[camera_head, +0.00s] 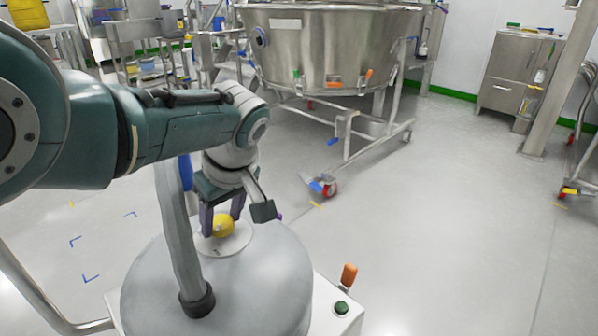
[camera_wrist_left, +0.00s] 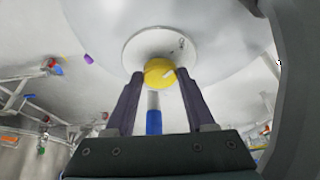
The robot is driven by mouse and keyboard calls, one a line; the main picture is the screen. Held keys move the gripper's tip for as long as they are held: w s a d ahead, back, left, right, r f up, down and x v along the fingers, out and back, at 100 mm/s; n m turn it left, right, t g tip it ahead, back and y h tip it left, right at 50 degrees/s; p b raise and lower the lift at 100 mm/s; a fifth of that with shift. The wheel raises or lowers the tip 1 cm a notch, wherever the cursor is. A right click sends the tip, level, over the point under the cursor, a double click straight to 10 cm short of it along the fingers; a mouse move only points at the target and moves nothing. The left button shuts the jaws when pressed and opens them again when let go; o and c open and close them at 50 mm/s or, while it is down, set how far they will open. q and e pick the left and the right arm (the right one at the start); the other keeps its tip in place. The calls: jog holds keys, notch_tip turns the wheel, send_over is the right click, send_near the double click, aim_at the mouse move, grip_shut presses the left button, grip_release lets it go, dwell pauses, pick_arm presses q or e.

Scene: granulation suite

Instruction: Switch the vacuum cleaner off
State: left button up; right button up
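The vacuum cleaner (camera_head: 250,290) is a grey domed body at the bottom centre of the head view. A round pale disc (camera_head: 240,241) lies on its top and carries a yellow knob (camera_head: 222,226). My left gripper (camera_head: 222,222) points down at the knob, one finger on each side. In the left wrist view the knob (camera_wrist_left: 159,73) fills the gap between the fingertips (camera_wrist_left: 160,77), which look to be touching it. A small white mark shows on the knob. My right gripper is not in view.
An orange-handled part (camera_head: 348,275) and a green button (camera_head: 341,308) are on a white box at the dome's lower right. A grey pipe (camera_head: 178,230) rises from the dome. A large steel vessel (camera_head: 330,50) on a wheeled frame stands behind. Floor to the right is clear.

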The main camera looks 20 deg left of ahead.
pick_arm(q)
jog(key=o, duration=0.4)
jog(key=shift+o, duration=0.2)
jog(key=p+v, duration=0.9)
jog(key=v, duration=0.1)
